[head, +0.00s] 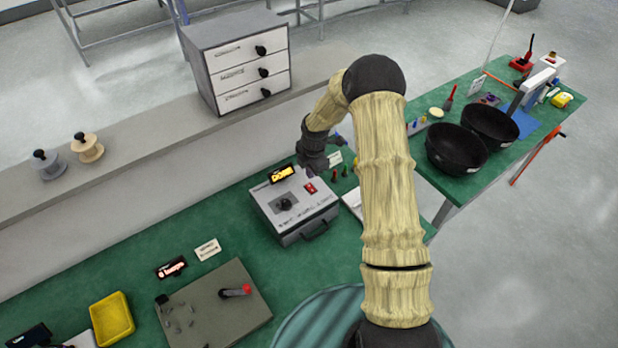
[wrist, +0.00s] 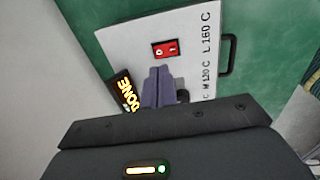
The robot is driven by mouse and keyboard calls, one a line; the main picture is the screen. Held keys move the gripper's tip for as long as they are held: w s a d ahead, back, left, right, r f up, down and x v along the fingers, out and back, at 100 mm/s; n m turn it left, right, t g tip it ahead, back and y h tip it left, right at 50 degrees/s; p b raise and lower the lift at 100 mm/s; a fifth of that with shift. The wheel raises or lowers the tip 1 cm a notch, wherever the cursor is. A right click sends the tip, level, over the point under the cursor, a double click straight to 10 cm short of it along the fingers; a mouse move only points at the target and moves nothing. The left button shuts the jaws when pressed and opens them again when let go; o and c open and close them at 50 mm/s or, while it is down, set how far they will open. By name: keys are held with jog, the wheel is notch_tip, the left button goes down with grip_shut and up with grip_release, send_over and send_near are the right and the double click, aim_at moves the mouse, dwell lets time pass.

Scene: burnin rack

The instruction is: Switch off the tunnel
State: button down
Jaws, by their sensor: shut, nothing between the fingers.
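The tunnel appears to be the grey box (head: 295,212) on the green bench, with a dark knob (head: 286,204) and a front handle. Its red rocker switch (head: 310,188) is on the top panel; it also shows in the wrist view (wrist: 165,49) with white marks. I cannot tell which side is pressed. The fingers partly hide the knob in the wrist view.
A grey drawer cabinet (head: 238,65) stands on the ledge behind. Black bowls (head: 457,149) sit on the right bench.

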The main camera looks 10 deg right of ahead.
aim_at(311, 189)
jog(key=f, duration=0.1)
jog(key=f+p, duration=0.1)
jog(key=f, duration=0.1)
jog(key=f+p, duration=0.1)
jog(key=f, duration=0.1)
jog(key=shift+w+f, duration=0.2)
jog(key=shift+w, duration=0.15)
jog(key=shift+a+f, duration=0.1)
jog(key=shift+f+b, duration=0.4)
jog(key=shift+b, duration=0.35)
jog(key=shift+s+r, duration=0.1)
jog(key=shift+r, duration=0.05)
jog(key=shift+s+d+p, duration=0.25)
jog(key=shift+s+p, duration=0.15)
jog(key=shift+s, duration=0.4)
